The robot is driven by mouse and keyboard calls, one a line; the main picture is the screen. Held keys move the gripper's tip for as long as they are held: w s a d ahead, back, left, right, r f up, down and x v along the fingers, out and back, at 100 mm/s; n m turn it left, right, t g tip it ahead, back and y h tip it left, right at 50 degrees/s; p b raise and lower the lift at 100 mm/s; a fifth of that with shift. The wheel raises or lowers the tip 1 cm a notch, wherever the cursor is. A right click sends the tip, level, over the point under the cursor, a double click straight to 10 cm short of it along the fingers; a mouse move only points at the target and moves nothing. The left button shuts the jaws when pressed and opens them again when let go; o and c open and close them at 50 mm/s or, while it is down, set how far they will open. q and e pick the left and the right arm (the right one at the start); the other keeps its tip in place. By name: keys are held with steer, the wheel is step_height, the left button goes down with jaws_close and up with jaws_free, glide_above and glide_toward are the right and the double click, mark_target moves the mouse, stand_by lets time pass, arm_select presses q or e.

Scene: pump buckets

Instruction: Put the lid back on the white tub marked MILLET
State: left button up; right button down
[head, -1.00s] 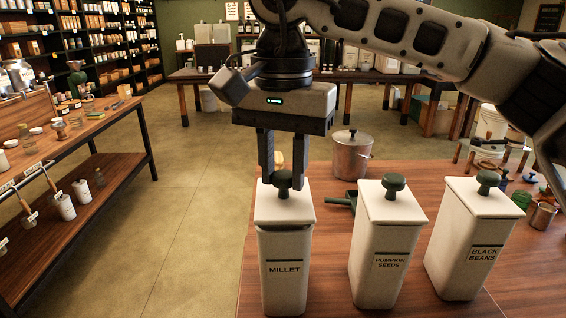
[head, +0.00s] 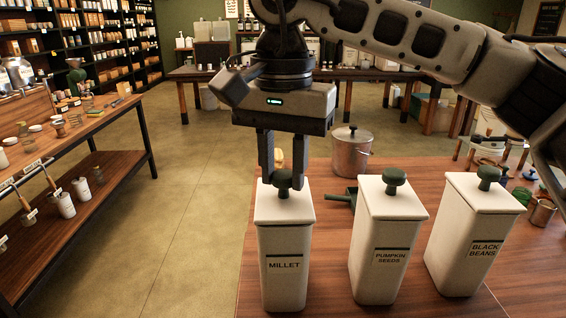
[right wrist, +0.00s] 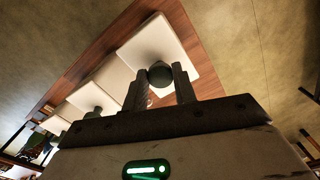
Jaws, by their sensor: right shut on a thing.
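The white tub marked MILLET (head: 285,262) stands upright at the near left corner of the wooden table. Its white lid (head: 298,208) lies on the tub's top and looks level; I cannot tell whether it is fully seated. My right gripper (head: 282,180) points down from above, shut on the lid's dark green knob. In the right wrist view the knob (right wrist: 160,74) sits between the two fingers, with the white lid (right wrist: 152,42) behind it. My left gripper is not in view.
The PUMPKIN SEEDS tub (head: 380,264) and the BLACK BEANS tub (head: 462,250) stand to the right, both lidded. A green scoop (head: 343,197) and a metal pot (head: 351,155) are behind them. Floor lies open left of the table.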

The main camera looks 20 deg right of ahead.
steer(key=c, duration=0.6)
jaws_free()
steer(key=shift+r+p, duration=2.85)
steer(key=shift+r, duration=0.65)
jaws_close()
steer(key=shift+f, duration=0.3)
